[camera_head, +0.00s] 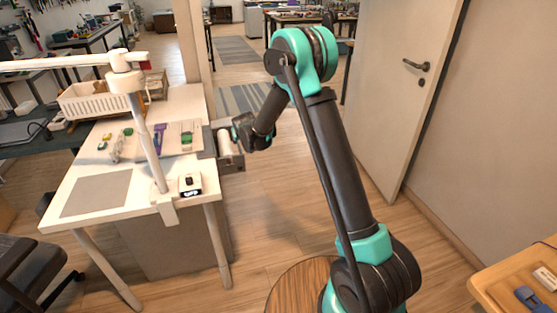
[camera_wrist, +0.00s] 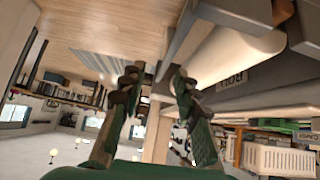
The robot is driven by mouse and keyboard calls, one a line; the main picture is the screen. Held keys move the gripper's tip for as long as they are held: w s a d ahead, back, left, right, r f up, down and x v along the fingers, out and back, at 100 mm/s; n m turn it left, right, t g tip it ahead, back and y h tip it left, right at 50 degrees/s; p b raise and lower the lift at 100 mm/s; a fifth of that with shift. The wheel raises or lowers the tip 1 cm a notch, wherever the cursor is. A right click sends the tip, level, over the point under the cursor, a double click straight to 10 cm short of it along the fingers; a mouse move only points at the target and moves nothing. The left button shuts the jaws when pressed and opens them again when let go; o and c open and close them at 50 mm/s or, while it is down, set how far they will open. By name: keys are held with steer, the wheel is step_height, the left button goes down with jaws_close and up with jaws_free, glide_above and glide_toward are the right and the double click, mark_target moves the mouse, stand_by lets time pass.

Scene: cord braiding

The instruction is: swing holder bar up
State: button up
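A white roll (camera_head: 226,142) sits at the right side of the white desk, in a grey holder (camera_head: 232,165). In the wrist view the roll (camera_wrist: 240,45) is large and close, at the upper right. A grey bar (camera_wrist: 188,35) runs alongside it on its left. I take this to be the holder bar. My gripper (camera_head: 240,133) is beside the roll in the head view. In the wrist view my gripper (camera_wrist: 156,78) has its two green fingers apart with nothing between them. The right fingertip is near the bar's lower end; I cannot tell whether they touch.
The white desk (camera_head: 100,224) carries a lamp post (camera_head: 150,145), a white basket (camera_head: 92,101) and a grey mat (camera_head: 97,192). An open door (camera_head: 405,95) stands at the right. Bare floor lies between desk and door. A wooden table (camera_head: 500,285) is at the lower right.

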steer(key=w+d+f+m+y, duration=0.2)
steer(key=w+f+m+y, duration=0.55)
steer(key=f+y, duration=0.45)
steer(key=r+v, duration=0.1)
steer(key=v, duration=1.6)
steer(key=shift+s+g, duration=0.25)
steer(key=shift+g, duration=0.05)
steer(key=shift+a+r, duration=0.1)
steer(key=shift+a, duration=0.05)
stand_by(0.5)
